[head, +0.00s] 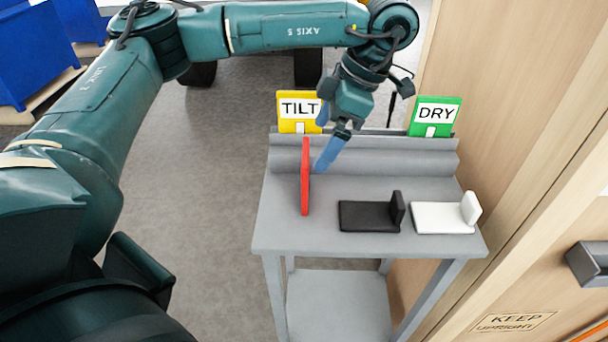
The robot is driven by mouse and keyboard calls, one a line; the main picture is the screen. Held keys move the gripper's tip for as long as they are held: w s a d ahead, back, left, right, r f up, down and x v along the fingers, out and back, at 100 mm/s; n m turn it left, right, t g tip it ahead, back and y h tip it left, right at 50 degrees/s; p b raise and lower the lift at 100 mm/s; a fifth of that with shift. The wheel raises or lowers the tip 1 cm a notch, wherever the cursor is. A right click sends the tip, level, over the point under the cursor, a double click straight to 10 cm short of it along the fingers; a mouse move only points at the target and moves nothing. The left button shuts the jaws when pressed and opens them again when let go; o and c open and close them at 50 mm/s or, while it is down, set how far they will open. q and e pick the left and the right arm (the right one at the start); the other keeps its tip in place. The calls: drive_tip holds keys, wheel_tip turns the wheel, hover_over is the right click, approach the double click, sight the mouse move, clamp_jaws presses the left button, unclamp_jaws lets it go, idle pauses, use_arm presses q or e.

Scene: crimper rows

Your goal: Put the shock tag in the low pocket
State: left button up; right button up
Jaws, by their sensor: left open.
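A thin red tag (305,177) shows nearly edge-on at the left of the grey stand's top (285,230). Its face is turned away, so I cannot read any word on it. My left gripper (325,135) is open, with blue fingertips just right of the red tag's upper part. I cannot tell whether a fingertip touches it. The stepped grey rack at the back of the stand has a low ledge (420,165) whose visible part is empty. My right gripper is not in view.
A yellow TILT tag (290,125) and a green DRY tag (435,124) stand in the upper row. A black L-shaped holder (365,216) and a white one (435,217) sit at the front right. A wooden panel (520,90) rises close on the right.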

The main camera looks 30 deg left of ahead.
sight(302, 168)
use_arm(q)
drive_tip(key=x, duration=0.9)
drive_tip(key=shift+s+a+r, duration=0.1)
drive_tip(key=shift+s+a, duration=0.05)
drive_tip(key=shift+a, duration=0.05)
drive_tip(key=c, duration=1)
drive_tip(key=shift+o, duration=0.2)
drive_tip(key=shift+r, duration=0.1)
drive_tip(key=shift+c, duration=0.2)
wheel_tip(302, 168, up, 10)
drive_tip(key=p, duration=0.1)
drive_tip(key=shift+s, duration=0.1)
